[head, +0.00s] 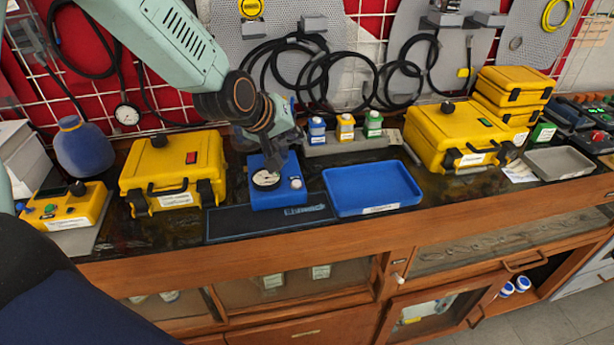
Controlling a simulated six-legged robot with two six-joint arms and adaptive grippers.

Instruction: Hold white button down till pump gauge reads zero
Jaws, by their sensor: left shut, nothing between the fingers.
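A blue pump unit (279,197) sits on the bench in the head view. It has a round white-faced gauge (266,180) on its left side and a small pale button (296,184) on its right side. The gauge needle is too small to read. My left gripper (273,166) is shut and empty, pointing down over the back of the unit, just behind the gauge. Its tips appear to the left of and behind the button. I cannot tell whether they touch the unit. The arm hides the unit's back part. My right gripper is not in view.
A yellow case (174,172) stands left of the unit and an empty blue tray (372,189) right of it. Small bottles stand on a grey rack (345,145) behind. A dark mat (228,224) lies at the bench's front edge.

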